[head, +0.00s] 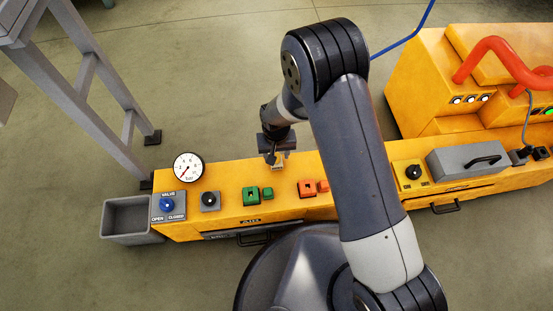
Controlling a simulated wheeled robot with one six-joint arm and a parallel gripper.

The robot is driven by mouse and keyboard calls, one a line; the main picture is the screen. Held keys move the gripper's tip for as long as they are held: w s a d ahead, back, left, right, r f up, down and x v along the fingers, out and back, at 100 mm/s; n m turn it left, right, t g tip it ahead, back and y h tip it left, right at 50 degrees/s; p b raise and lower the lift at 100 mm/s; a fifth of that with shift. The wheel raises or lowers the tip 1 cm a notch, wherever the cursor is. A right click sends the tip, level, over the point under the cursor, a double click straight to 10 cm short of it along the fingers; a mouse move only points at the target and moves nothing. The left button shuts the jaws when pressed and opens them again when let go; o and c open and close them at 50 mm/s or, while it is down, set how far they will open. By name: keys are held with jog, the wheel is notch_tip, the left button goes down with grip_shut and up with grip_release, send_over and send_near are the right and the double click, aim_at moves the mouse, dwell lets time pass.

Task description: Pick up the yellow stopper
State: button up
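My gripper (277,163) is at the back edge of the long yellow bench (228,206), pointing down, with pale parts at its tip. It is too small in the picture to tell whether it is open or shut, or whether it touches anything. I cannot make out a yellow stopper; it may be hidden at the gripper or blend into the yellow bench top. A green block pair (251,195) and an orange-red block pair (307,188) sit on the bench in front of the gripper.
A pressure gauge (188,167), blue valve knob (166,204) and grey box with black knob (210,200) stand at the bench's left. A grey open bin (124,228) lies beyond. My arm hides the bench's middle. A grey box with handle (466,160) stands right.

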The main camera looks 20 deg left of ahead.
jog(key=shift+f, duration=0.7)
jog(key=shift+c, duration=0.2)
grip_shut()
